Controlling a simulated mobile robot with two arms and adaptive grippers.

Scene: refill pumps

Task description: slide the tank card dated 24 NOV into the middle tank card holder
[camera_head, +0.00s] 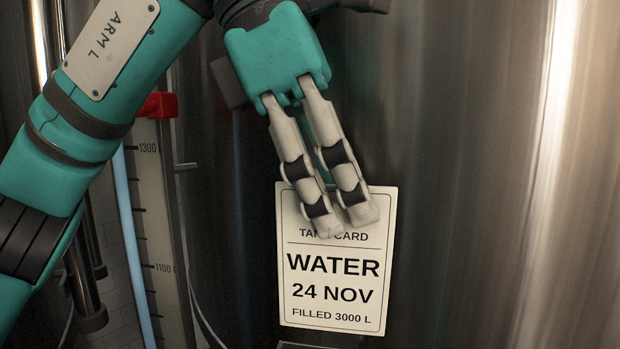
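The tank card (337,265) is a white card reading "WATER", "24 NOV" and "FILLED 3000 L". It is upright with a slight tilt, in front of a steel tank. My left gripper (345,222) comes down from above, with two pale fingers lying over the card's upper part and covering some of its heading. It looks shut on the card's top edge; any finger behind the card is hidden. A thin pale edge (300,346) shows just below the card at the bottom of the picture; I cannot tell whether it is a card holder. My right gripper is not in view.
The curved steel tank (480,200) fills the middle and right. On the left stand a level scale (150,220) marked 1300 and 1100, a blue tube (135,250) and a red part (158,105) near my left arm. The tank face right of the card is clear.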

